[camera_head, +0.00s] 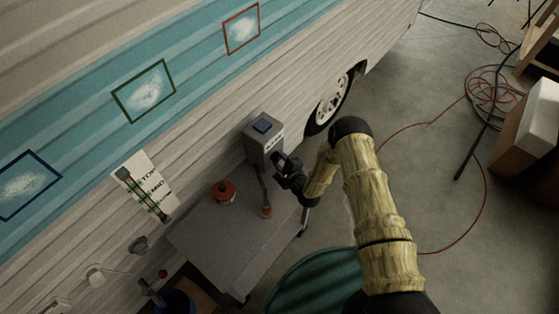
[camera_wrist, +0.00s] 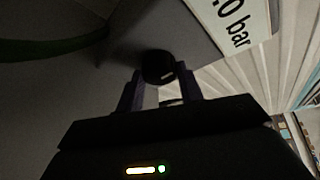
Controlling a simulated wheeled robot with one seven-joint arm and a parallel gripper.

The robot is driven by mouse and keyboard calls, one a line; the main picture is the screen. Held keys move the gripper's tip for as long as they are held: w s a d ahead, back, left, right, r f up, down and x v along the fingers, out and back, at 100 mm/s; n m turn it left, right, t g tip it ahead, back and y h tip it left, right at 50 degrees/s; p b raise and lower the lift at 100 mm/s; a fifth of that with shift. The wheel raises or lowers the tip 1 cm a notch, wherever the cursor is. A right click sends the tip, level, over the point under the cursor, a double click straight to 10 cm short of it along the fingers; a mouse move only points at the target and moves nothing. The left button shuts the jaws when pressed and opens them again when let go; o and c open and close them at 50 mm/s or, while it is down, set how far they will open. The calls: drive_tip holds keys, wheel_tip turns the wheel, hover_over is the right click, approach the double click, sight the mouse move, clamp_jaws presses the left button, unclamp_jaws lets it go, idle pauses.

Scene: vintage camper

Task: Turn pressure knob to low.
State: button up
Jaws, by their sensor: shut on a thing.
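The pressure knob (camera_wrist: 157,66) is a small round black knob with a short pale mark, in the upper middle of the wrist view. It sits on a grey unit (camera_head: 264,138) with a blue top, standing on a grey table (camera_head: 215,235) against the camper. My gripper (camera_wrist: 160,82) has a finger on each side of the knob and is shut on it. In the head view, my gripper (camera_head: 280,163) is at the front face of the unit and hides the knob. A white label (camera_wrist: 240,22) reading "0 bar" shows beside the knob, partly cut off.
A red round pot (camera_head: 223,192) and a small reddish item (camera_head: 266,211) with a green hose (camera_head: 263,182) are on the table. A sign (camera_head: 146,184) and framed patches are on the camper wall. A dark green round object (camera_head: 318,285) is below my arm.

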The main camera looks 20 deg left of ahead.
drive_tip(key=shift+w+d+f, duration=0.1)
drive_tip(key=shift+d, duration=0.05)
drive_tip(key=o, duration=1)
drive_tip(key=b+v, duration=0.2)
drive_tip(key=v, duration=1.5)
